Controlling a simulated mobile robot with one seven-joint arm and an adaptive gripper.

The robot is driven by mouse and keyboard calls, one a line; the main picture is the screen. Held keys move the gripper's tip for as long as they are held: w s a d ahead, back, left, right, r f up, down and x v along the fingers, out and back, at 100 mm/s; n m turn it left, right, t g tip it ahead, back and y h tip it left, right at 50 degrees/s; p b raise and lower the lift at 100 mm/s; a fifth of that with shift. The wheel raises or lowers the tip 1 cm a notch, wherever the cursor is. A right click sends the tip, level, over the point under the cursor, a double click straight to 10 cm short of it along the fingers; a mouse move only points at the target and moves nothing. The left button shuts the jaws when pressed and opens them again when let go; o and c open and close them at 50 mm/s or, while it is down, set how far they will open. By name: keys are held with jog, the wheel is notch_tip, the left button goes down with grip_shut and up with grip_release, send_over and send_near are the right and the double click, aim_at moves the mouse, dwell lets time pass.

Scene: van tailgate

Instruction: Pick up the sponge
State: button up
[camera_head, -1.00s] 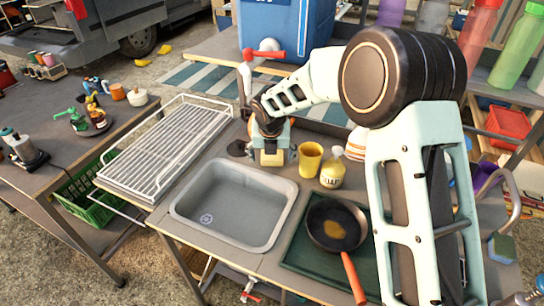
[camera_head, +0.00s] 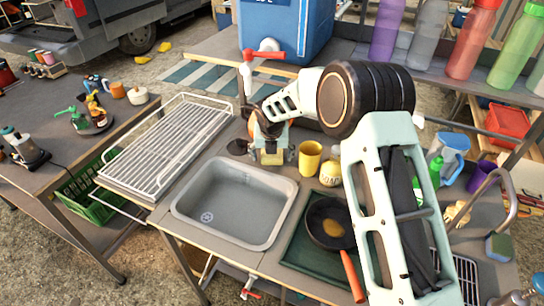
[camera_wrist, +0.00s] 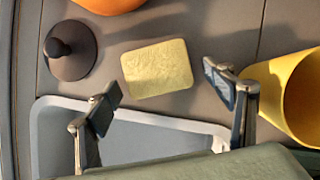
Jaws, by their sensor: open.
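A pale yellow sponge (camera_wrist: 157,68) lies flat on the counter behind the sink (camera_wrist: 50,125), as the wrist view shows. In the head view the sponge (camera_head: 271,158) is partly hidden by my gripper (camera_head: 270,143). My gripper (camera_wrist: 163,95) is open and empty. In the wrist view its fingertips are apart to the left and right of the sponge, with gaps on both sides. I cannot tell how high the fingertips are above the counter.
A yellow cup (camera_wrist: 290,95) stands close to the right finger. A dark plug (camera_wrist: 72,50) lies left of the sponge, and an orange object (camera_wrist: 108,4) is beyond it. A bottle (camera_head: 330,173) and a pan (camera_head: 330,222) are further right. Another sponge (camera_head: 499,247) stands at the far right.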

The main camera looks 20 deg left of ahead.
aim_at(272, 158)
jog(key=shift+c, duration=0.6)
jog(key=c, duration=0.7)
jog(key=shift+r, duration=0.4)
jog(key=v, duration=0.2)
jog(key=shift+r+b, duration=0.35)
jog(key=shift+r, duration=0.05)
jog(key=s+d+b, duration=0.1)
jog(key=s, duration=0.4)
jog(key=s+d, duration=0.2)
jog(key=s, duration=0.4)
jog(key=s+d+b, duration=0.1)
jog(key=s+d, duration=0.1)
jog(key=s, duration=0.3)
jog(key=shift+s+d+b, duration=0.2)
jog(key=shift+s+b, duration=0.05)
jog(key=shift+b, duration=0.1)
jog(key=shift+o, duration=0.2)
